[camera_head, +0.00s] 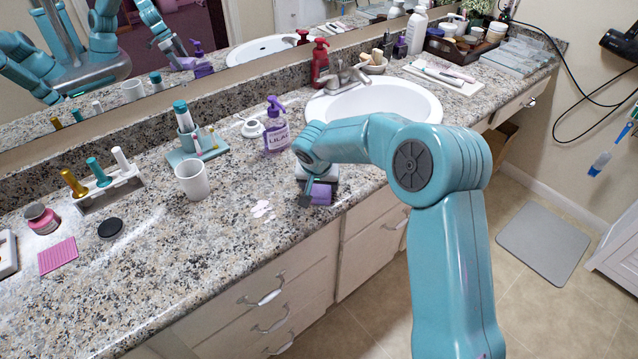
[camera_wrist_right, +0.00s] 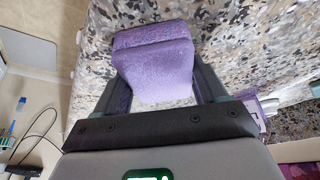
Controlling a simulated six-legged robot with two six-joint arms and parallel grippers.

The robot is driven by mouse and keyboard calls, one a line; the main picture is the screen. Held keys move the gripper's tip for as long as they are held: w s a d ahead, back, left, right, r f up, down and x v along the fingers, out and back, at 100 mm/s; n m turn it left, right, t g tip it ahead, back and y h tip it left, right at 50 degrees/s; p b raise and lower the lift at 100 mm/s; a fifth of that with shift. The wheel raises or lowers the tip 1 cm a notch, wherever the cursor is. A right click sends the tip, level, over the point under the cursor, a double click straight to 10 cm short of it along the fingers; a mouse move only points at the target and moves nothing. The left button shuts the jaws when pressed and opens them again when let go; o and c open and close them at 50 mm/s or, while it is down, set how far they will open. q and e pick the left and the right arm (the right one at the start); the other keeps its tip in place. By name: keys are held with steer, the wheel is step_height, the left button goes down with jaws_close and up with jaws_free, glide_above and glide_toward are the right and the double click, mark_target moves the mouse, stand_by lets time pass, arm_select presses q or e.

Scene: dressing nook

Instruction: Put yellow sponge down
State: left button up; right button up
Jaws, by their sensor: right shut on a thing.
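My right gripper (camera_head: 318,190) is low over the front edge of the granite counter, in front of the sink. It is shut on a purple sponge-like block (camera_head: 321,194), which sits between the two fingers in the right wrist view (camera_wrist_right: 155,68). The block looks purple, and I see no yellow sponge. The block is at or just above the counter (camera_head: 240,240); I cannot tell whether it touches. My arm hides part of the counter behind it. My left gripper is not directly in view.
A purple soap bottle (camera_head: 276,127) stands behind the gripper, and a white mug (camera_head: 192,180) stands to its left. The white sink (camera_head: 400,98) is behind my arm. Small white pieces (camera_head: 262,209) lie left of the gripper. Bare counter lies farther left, in front of the mug.

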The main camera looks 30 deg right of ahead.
steer(key=o, duration=0.9)
steer(key=shift+f, duration=0.1)
steer(key=shift+o, duration=0.2)
steer(key=shift+s, duration=0.1)
steer(key=shift+r+p, duration=0.25)
steer(key=shift+p, duration=0.05)
steer(key=shift+r, duration=0.35)
steer(key=v, duration=1.1)
steer(key=shift+p, duration=0.3)
steer(key=shift+s+a, duration=0.1)
steer(key=shift+s, duration=0.05)
